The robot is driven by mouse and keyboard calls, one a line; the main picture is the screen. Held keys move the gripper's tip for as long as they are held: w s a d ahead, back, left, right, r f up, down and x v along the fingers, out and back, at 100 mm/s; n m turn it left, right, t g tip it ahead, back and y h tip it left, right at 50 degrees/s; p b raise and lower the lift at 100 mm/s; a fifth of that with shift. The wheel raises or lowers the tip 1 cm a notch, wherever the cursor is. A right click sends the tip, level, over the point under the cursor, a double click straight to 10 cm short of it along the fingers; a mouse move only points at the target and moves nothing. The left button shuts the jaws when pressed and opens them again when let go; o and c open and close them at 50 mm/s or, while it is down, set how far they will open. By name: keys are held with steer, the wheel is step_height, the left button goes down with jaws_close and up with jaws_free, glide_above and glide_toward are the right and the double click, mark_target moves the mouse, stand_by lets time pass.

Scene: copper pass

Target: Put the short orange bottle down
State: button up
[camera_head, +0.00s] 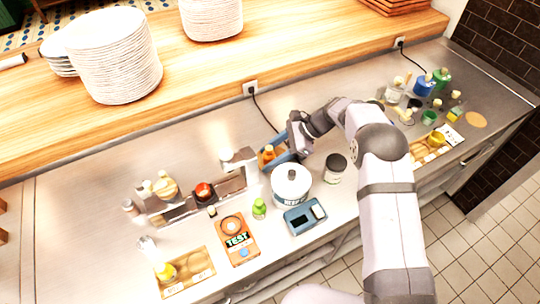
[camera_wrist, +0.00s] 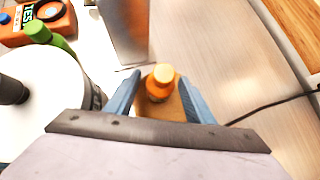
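The short orange bottle (camera_head: 268,153) stands upright, or nearly so, between the two blue fingers of my gripper (camera_head: 267,154). In the wrist view its orange cap and shoulder (camera_wrist: 161,82) show near the fingertips. The blue fingers of my gripper (camera_wrist: 160,78) are spread to either side of it, and a gap appears on each side. A brown surface shows below the bottle between the fingers; I cannot tell what it is. The bottle's base is hidden, so I cannot tell whether it touches the counter.
A white lidded pot (camera_head: 290,187) stands close in front of my gripper, with a dark-lidded jar (camera_head: 335,168) to its right. A blue scale (camera_head: 305,216), a green bottle (camera_head: 259,208) and an orange tester (camera_head: 238,241) are nearby. A metal rack (camera_head: 200,203) lies left. A black cord runs behind.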

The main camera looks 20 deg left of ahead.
steer(key=shift+r, duration=0.25)
steer(key=shift+w+d+r, duration=0.15)
steer(key=shift+d, duration=0.1)
steer(key=b+v, duration=0.4)
steer(key=v, duration=0.7)
steer(key=shift+d+r, duration=0.1)
steer(key=shift+r, duration=0.1)
